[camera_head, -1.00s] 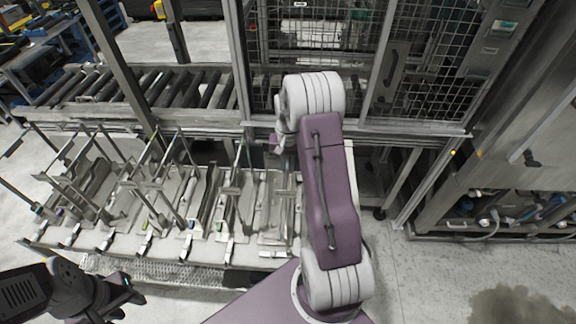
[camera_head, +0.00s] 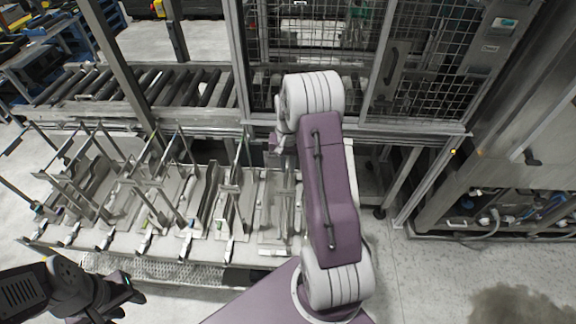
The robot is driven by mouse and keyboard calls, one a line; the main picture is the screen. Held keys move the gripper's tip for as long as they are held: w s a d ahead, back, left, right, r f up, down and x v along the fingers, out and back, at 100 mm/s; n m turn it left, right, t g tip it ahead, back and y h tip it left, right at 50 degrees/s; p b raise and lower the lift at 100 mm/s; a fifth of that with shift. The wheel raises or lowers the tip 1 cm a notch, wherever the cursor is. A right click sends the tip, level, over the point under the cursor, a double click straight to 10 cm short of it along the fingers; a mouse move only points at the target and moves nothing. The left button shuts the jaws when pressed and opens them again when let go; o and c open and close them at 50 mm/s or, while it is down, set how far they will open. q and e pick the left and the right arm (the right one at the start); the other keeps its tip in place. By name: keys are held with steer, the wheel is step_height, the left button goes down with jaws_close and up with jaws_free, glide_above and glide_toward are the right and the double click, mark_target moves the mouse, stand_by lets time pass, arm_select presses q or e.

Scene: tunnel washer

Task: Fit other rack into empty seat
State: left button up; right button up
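Several metal racks with upright posts, such as one rack (camera_head: 88,190) at the left, stand side by side on a pale bench (camera_head: 265,250). Each has a small clamp at the bench's front edge. At the bench's right end a flat plate area (camera_head: 276,215) has few upright parts; my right arm partly covers it. My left gripper (camera_head: 135,293) is at the lower left, in front of the bench and apart from the racks; its dark fingers are too small to tell open or shut. My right gripper is hidden behind my purple and white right arm.
A roller conveyor (camera_head: 180,88) runs behind the bench. A wire-mesh guarded machine (camera_head: 430,70) stands behind my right arm. A steel cabinet (camera_head: 520,130) with cables below stands at the right. The floor (camera_head: 430,275) at the lower right is clear, with a dark stain.

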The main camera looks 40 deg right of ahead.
steer(key=shift+o, duration=0.9)
steer(key=shift+s+f, duration=0.1)
step_height(320, 180, up, 9)
steer(key=shift+f+b, duration=0.2)
steer(key=shift+b, duration=1.05)
steer(key=shift+r, duration=0.35)
steer(key=shift+f, duration=0.1)
